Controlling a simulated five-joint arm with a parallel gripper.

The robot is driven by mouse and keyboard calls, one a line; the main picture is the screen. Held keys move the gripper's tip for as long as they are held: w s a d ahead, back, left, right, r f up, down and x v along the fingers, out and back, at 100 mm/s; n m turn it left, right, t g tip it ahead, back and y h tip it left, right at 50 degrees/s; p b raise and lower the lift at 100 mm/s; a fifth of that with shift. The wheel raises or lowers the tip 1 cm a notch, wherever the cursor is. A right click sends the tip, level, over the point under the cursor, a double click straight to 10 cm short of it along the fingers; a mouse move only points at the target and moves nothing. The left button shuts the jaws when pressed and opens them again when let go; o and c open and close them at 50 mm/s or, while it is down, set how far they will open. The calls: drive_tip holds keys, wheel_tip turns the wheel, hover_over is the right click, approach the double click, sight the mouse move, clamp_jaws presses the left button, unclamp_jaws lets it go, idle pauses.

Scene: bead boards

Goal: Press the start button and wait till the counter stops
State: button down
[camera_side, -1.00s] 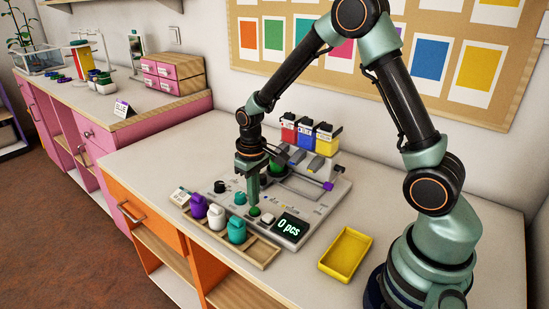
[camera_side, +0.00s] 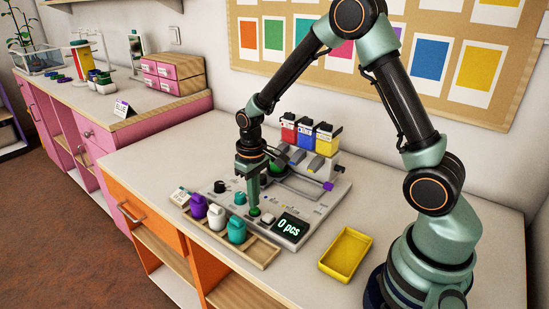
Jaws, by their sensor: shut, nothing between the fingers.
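My gripper (camera_side: 254,208) is shut and points straight down over the grey machine panel (camera_side: 312,212). Its fingertips are at a green button (camera_side: 255,212) on the panel's front part; whether they touch or press it I cannot tell, as they partly hide it. The counter display (camera_side: 290,227) beside it, to the right, reads "0 pcs". A pale button (camera_side: 268,218) lies between the green button and the display.
A wooden rack (camera_side: 258,251) with purple, white and teal bottles stands in front of the panel. A yellow tray (camera_side: 346,254) is to the right. Red, blue and yellow hoppers (camera_side: 304,132) stand behind.

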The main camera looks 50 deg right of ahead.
drive_tip(key=shift+f, duration=0.7)
idle(0.3)
drive_tip(key=shift+r, duration=3.5)
drive_tip(key=s+a+r+t, duration=0.1)
drive_tip(key=s+r+t, duration=0.4)
drive_tip(key=s+r, duration=0.7)
drive_tip(key=shift+s+a+r+t, duration=0.15)
drive_tip(key=shift+a+r+t, duration=0.2)
drive_tip(key=shift+r, duration=1)
idle(0.4)
